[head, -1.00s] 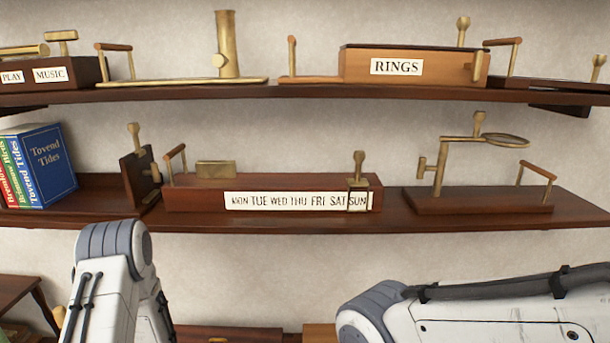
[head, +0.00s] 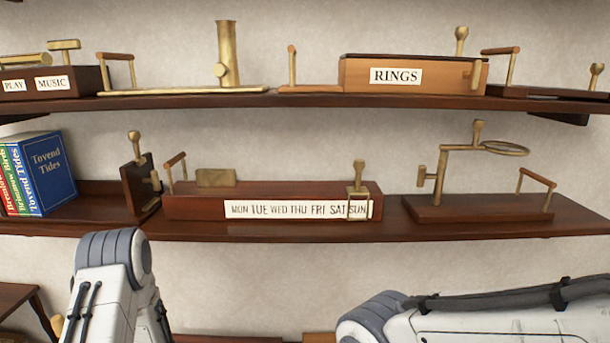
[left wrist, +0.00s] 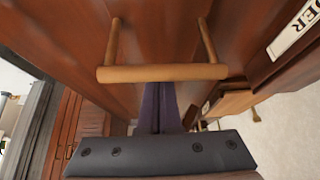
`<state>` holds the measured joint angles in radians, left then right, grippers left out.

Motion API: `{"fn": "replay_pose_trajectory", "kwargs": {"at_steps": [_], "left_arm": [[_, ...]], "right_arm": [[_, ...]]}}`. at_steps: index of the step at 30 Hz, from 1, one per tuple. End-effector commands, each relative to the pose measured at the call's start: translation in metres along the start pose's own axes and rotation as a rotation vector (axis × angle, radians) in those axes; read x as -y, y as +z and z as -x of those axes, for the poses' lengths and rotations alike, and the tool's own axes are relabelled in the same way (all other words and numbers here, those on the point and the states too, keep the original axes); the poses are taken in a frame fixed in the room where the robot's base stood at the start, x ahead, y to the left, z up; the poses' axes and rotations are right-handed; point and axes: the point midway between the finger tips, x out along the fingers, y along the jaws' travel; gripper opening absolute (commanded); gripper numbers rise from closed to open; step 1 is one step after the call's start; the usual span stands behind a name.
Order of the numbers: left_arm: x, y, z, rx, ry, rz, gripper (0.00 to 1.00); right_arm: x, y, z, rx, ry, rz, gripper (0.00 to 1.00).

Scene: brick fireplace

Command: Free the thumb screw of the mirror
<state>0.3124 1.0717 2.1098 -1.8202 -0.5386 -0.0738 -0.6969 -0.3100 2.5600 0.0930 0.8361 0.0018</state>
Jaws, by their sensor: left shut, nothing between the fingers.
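The mirror is a round brass-rimmed disc (head: 506,148) seen at a low angle, on a brass arm above a wooden base (head: 450,210) on the middle shelf at the right. A brass knob (head: 478,128) stands on top of the arm. A small brass piece (head: 421,177) sticks out left of the post; which of these is the thumb screw I cannot tell. My left gripper (left wrist: 160,90) is shut and empty in the left wrist view, its dark fingers partly behind a wooden bar handle (left wrist: 160,73) on two posts. Contact with the bar is unclear. My right gripper is out of view.
The mirror base also has a wooden bar handle (head: 537,177). A day-of-week box (head: 270,197) stands left of it, then a bracket (head: 140,185) and books (head: 45,170). The upper shelf (head: 190,100) holds the RINGS box (head: 410,74) and other brass devices.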

Motion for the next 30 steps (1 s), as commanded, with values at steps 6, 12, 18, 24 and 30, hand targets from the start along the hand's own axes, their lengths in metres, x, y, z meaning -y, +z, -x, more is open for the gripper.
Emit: {"fn": "replay_pose_trajectory", "kwargs": {"at_steps": [6, 12, 18, 24, 30], "left_arm": [[0.0000, 0.0000, 0.0000, 0.000, 0.000, 0.000, 0.00], [0.0000, 0.0000, 0.0000, 0.000, 0.000, 0.000, 0.00], [0.0000, 0.0009, -0.0015, 0.000, 0.000, 0.000, 0.00], [0.0000, 0.0030, -0.0049, 0.000, 0.000, 0.000, 0.00], [0.0001, 0.0051, -0.0083, 0.000, 0.000, 0.001, 0.00]], "right_arm": [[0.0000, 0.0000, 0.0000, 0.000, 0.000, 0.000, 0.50], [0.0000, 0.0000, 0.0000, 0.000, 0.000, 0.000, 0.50], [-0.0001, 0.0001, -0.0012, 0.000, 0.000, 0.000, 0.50], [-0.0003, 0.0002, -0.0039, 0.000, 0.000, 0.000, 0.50], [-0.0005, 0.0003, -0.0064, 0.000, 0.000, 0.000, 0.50]]}}
